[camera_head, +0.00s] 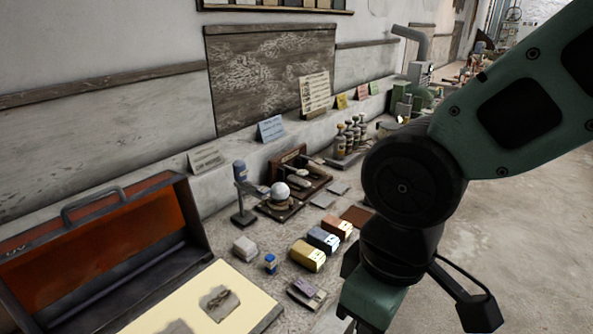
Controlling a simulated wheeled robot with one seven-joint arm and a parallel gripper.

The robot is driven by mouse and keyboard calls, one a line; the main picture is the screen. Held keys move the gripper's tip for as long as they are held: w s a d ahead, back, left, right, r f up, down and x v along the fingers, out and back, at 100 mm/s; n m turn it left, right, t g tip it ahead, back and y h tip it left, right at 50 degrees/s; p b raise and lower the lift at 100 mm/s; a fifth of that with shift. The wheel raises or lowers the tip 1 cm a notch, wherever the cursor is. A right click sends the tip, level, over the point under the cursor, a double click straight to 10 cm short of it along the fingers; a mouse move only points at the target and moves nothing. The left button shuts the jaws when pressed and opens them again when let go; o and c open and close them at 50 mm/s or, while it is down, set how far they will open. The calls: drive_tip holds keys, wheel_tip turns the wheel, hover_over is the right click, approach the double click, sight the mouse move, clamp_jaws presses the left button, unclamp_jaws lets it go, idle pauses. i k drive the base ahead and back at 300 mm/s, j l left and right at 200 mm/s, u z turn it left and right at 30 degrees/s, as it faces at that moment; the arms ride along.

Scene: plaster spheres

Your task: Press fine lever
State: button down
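I cannot tell for sure which part is the fine lever. A dark wooden stand (318,184) with pale handle-like parts (298,184) sits against the wall ledge, mid-bench. In front of it a white sphere (280,190) rests on a small dark base, beside a blue-topped device on a post (240,174). My gripper (420,298) hangs at the lower right, right of the bench items and apart from the stand. Dark finger-like parts show on either side of the wrist, but the tips are partly cut off or hidden, so its opening is unclear.
Yellow, blue and red boxes (322,240) stand in a row on the bench between my arm and the sphere. An open orange-lined case (110,250) fills the left. Bottles (350,136) stand further back. Open floor (510,230) lies to the right.

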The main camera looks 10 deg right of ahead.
sight(302, 172)
drive_tip(key=i+l, duration=0.15)
drive_tip(key=i, duration=0.25)
drive_tip(key=i+l+u, duration=0.1)
drive_tip(key=i, duration=0.3)
drive_tip(key=i+l+u, duration=0.1)
drive_tip(key=i+l, duration=0.15)
drive_tip(key=i, duration=0.15)
